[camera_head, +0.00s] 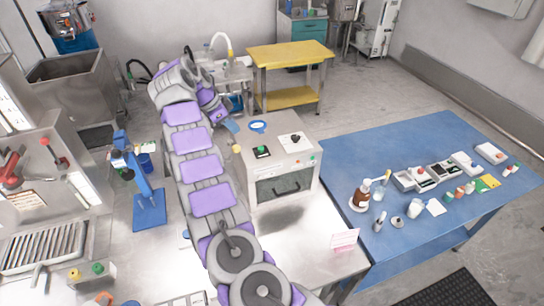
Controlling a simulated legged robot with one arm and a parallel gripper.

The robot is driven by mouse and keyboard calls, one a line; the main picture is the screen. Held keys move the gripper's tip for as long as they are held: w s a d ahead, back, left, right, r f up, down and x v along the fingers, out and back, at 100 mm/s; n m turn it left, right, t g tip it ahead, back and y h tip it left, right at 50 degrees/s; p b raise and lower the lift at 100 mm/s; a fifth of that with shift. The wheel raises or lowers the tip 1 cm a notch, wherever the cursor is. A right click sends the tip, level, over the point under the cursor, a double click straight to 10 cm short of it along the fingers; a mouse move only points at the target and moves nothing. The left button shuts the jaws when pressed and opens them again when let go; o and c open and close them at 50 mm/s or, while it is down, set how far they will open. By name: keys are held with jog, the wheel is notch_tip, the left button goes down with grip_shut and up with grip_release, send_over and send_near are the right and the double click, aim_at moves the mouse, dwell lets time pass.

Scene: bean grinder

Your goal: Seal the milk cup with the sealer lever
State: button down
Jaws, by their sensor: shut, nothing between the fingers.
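My purple and grey arm runs up the middle of the head view and folds over at its far end. My gripper (226,120) is there, small and partly hidden by the arm, shut and empty, left of a grey box-shaped machine (285,170). This machine has a dark front handle, a green button and a black knob on top. A blue stand with an upright column (142,178) is left of my arm; it may be the sealer, but I cannot tell. I cannot pick out the milk cup or the sealer lever for certain.
A yellow-topped cart (290,54) stands behind. A metal counter with a ribbed rack (45,250) is at the left. The steel bench front (290,240) is mostly clear.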

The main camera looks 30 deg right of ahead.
notch_tip(320, 180, up, 7)
jog(key=p, duration=0.6)
dwell(0.6)
jog(key=s+a+r+n+y+b, duration=0.1)
jog(key=s+a+n+y+b, duration=0.1)
jog(key=s+a+n+b, duration=0.45)
jog(key=s+a+n+y+b, duration=0.15)
jog(key=s+a+n, duration=0.4)
jog(key=s, duration=0.85)
jog(key=s+a+f+n+y+b, duration=0.1)
jog(key=s+f+n, duration=0.3)
jog(key=s, duration=1.1)
jog(key=s+a+f+n+y+b, duration=0.1)
jog(key=s+f+n+b, duration=0.3)
jog(key=s+f, duration=0.5)
jog(key=s, duration=0.7)
jog(key=shift+s+g, duration=0.2)
jog(key=shift+g, duration=0.1)
